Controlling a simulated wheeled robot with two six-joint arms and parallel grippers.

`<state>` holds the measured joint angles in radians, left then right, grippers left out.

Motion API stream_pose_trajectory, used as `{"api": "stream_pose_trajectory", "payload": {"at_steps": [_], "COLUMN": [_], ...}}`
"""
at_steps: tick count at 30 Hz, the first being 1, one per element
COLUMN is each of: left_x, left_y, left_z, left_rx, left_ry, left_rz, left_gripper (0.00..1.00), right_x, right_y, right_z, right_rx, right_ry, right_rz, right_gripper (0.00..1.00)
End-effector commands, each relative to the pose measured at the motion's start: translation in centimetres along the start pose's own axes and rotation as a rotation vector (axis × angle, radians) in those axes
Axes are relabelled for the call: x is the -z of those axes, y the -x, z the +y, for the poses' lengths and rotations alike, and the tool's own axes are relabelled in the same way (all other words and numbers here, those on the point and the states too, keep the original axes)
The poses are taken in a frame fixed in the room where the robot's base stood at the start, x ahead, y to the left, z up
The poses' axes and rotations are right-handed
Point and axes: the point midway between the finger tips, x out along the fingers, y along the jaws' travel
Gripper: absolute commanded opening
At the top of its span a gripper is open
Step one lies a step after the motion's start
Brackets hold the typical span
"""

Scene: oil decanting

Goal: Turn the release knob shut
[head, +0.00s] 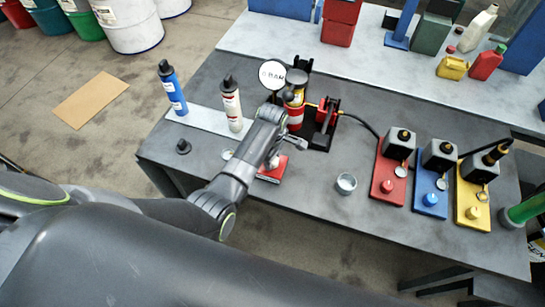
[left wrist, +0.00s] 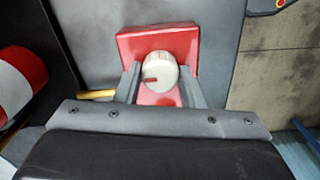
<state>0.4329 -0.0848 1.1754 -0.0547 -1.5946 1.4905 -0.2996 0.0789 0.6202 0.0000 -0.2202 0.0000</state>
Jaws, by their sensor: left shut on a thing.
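The release knob (left wrist: 159,68) is a round cream knob with a red pointer mark, on top of a red block (left wrist: 183,40). In the left wrist view the mark points left. My left gripper (left wrist: 159,84) has one finger on each side of the knob and is shut on it. In the head view the red block (head: 272,174) lies partly hidden under my left gripper (head: 273,160). My right gripper is not in view.
Blue (head: 173,88) and white (head: 231,103) cylinders stand at left. A small metal cup (head: 346,184) and red, blue and yellow pump bases stand to the right.

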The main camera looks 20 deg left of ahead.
Motion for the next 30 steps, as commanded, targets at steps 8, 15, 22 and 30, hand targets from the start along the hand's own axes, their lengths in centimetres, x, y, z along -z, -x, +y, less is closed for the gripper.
{"api": "stream_pose_trajectory", "payload": {"at_steps": [8, 15, 22, 30], "left_x": [0.2, 0.1, 0.1, 0.1], "left_y": [0.1, 0.1, 0.0, 2.1], "left_z": [0.1, 0.1, 0.0, 1.5], "left_rx": [-0.003, -0.002, -0.001, -0.004], "left_ry": [0.005, 0.004, 0.003, -0.006], "left_rz": [0.004, 0.003, 0.002, 0.001], "left_gripper": [0.13, 0.55, 0.57, 0.57], "right_x": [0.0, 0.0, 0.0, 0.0], "right_y": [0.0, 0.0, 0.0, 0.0], "right_z": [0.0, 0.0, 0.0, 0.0], "right_rx": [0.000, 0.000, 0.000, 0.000], "right_ry": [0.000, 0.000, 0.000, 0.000], "right_rz": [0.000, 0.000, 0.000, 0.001], "right_gripper": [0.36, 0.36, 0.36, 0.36]}}
